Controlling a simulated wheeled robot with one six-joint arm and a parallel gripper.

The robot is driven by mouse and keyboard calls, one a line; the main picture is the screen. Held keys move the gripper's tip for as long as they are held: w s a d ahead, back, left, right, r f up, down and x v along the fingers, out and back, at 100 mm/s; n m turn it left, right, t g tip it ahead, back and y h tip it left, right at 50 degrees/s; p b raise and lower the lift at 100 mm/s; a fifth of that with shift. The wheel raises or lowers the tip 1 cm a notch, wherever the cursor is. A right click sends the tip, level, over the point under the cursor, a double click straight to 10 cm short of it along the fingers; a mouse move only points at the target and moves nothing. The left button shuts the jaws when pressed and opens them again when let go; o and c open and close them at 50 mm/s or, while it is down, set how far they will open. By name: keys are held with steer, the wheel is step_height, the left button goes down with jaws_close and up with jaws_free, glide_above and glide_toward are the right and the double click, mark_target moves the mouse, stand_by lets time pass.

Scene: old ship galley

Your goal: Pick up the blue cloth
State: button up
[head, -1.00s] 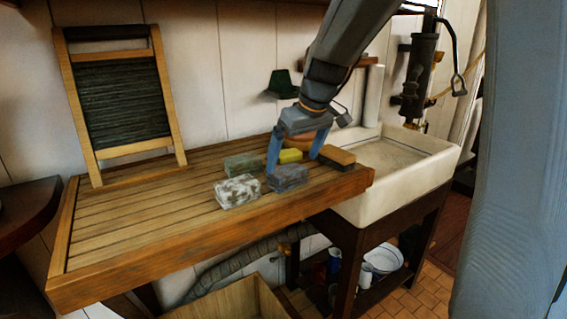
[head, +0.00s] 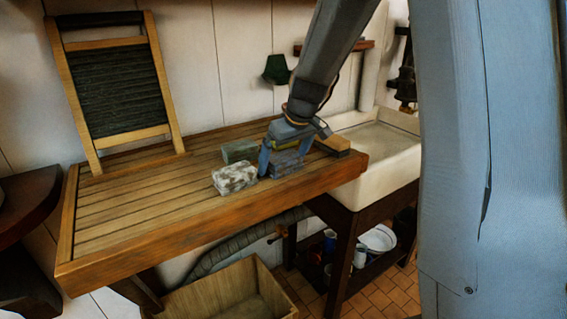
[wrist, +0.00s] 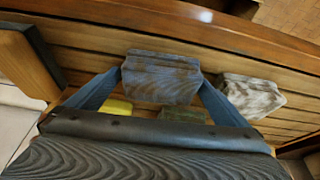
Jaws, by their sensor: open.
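The blue cloth (head: 286,163) is a folded grey-blue block on the slatted wooden drainboard (head: 130,215), near its front right edge. It also shows in the wrist view (wrist: 160,78), top centre. My gripper (head: 280,160) is open and low over the cloth. In the wrist view its two blue fingers (wrist: 152,88) stand at the cloth's left and right sides. I cannot tell whether they touch it. My gripper and arm hide part of the cloth in the head view.
A speckled white block (head: 234,179) lies left of the cloth, with a green block (head: 239,151) behind. A yellow block (wrist: 115,106) shows in the wrist view. A brush-like block (head: 333,145) lies at right, beside the white sink (head: 395,165).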

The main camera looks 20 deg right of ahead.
steer(key=shift+c, duration=0.4)
steer(key=c, duration=1)
step_height(320, 180, up, 17)
steer(key=b, duration=0.4)
step_height(320, 180, up, 5)
steer(key=p, duration=0.4)
glide_above(283, 156)
steer(key=shift+s, duration=0.1)
